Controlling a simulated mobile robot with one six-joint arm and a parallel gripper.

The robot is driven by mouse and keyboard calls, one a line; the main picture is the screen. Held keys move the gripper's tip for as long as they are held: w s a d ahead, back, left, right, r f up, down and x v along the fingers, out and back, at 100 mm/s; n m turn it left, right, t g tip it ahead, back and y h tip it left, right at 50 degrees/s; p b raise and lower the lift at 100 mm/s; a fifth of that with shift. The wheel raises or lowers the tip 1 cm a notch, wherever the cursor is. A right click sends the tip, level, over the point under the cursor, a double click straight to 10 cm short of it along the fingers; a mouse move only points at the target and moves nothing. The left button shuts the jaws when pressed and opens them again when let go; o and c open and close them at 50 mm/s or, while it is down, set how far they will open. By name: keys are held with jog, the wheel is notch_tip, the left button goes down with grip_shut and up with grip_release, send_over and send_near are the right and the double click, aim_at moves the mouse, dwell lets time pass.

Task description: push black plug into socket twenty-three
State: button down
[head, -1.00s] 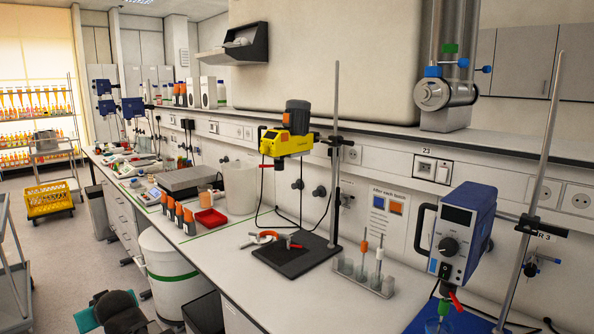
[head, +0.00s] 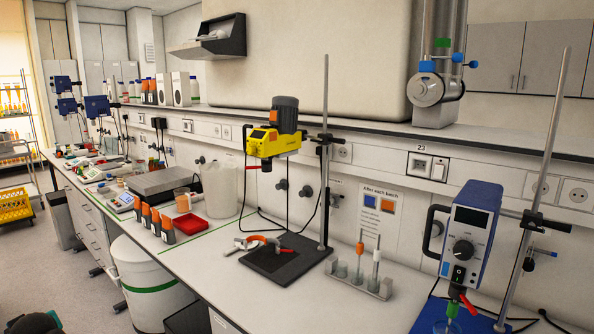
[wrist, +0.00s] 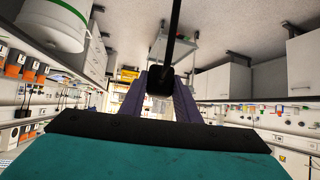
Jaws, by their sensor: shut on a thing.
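My gripper (wrist: 166,98) shows in the wrist view with its purple fingers shut on the black plug (wrist: 160,82). A black cord runs from the plug up out of the frame. The plug's prongs cannot be made out. In the head view, the label 23 (head: 421,148) is on the wall trunking at right of centre, with a square framed socket (head: 420,165) under it and a white switch beside that. The socket looks empty. The plug is far from it; only a dark part of my arm shows at the bottom left corner.
Below socket twenty-three, a rack of tubes (head: 372,288) stands on the bench. A yellow stirrer (head: 275,140) on a stand is to the left, and a blue stirrer (head: 468,240) on a stand is to the right. Two round sockets (head: 576,194) are further right. Floor shows at left.

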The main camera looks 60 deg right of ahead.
jog(key=shift+d, duration=0.2)
jog(key=s+d+r+m+g+h, duration=0.1)
jog(key=s+d+r+h, duration=0.15)
jog(key=d, duration=1.15)
jog(key=s+d+r+m+g+h+p, duration=0.1)
jog(key=s+d+h, duration=0.25)
jog(key=d, duration=1.05)
jog(key=s+d+r+m+g+h, duration=0.1)
jog(key=s+d+r+h, duration=0.15)
jog(key=d, duration=1.05)
jog(key=s+d+r+m+g+h+p, duration=0.1)
jog(key=s+d+r+g+h, duration=0.25)
jog(key=s+d, duration=0.6)
jog(key=s+d+r+m+g+h, duration=0.1)
jog(key=s+d+r+g+h, duration=0.25)
jog(key=s+d, duration=0.65)
jog(key=s+d+r+m+g, duration=0.1)
jog(key=s+d+r+g, duration=0.3)
jog(key=s, duration=0.8)
jog(key=s+d+r+m+g+y, duration=0.1)
jog(key=s+d+r+g, duration=0.4)
jog(key=s+d, duration=0.4)
jog(key=s+d+r+m+g+y+p, duration=0.1)
jog(key=s+d+r+g, duration=0.4)
jog(key=s, duration=1.2)
jog(key=shift+d+r+m, duration=0.6)
jog(key=shift+d+r, duration=0.25)
jog(key=shift+d, duration=0.15)
jog(key=shift+d+y, duration=0.15)
jog(key=shift+y, duration=0.1)
